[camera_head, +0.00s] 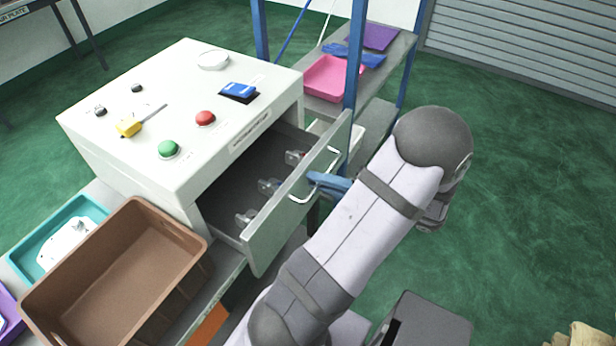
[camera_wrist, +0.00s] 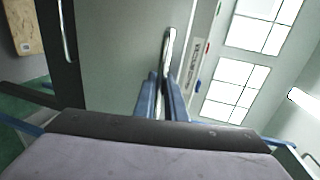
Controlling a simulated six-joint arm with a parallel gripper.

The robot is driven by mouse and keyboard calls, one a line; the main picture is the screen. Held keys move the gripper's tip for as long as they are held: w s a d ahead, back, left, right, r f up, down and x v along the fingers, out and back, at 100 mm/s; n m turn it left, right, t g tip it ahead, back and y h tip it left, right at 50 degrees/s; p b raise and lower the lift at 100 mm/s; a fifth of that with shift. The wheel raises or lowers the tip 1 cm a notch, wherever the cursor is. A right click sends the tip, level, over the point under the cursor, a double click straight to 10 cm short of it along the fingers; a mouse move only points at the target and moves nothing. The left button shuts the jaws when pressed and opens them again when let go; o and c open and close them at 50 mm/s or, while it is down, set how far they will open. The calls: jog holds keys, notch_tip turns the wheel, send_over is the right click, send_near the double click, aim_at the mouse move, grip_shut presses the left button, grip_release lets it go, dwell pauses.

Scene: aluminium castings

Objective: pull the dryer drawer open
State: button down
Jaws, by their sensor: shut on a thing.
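The dryer (camera_head: 140,120) is a white cabinet with a green and a red button on top. Its drawer (camera_head: 288,212) stands well out from the body, with several small clear and metallic parts inside on the dark drawer floor. A pale bar handle (camera_head: 303,199) is on the drawer's front. My gripper (camera_head: 316,179) is shut on this handle, its blue fingers at the middle of the bar. The wrist view shows the handle (camera_wrist: 168,46) running up between the two blue fingers (camera_wrist: 162,98). My forearm hides the floor and part of the bench below the drawer.
A brown bin (camera_head: 190,240) and a teal tray (camera_head: 92,207) stand left of the drawer. A blue-post shelf with a pink tray (camera_head: 328,78) stands behind it. Green floor (camera_head: 530,200) is open to the right. A second handle (camera_wrist: 66,30) shows in the wrist view.

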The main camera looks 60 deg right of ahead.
jog(key=c, duration=2.1)
grip_release()
jog(key=shift+r, duration=0.1)
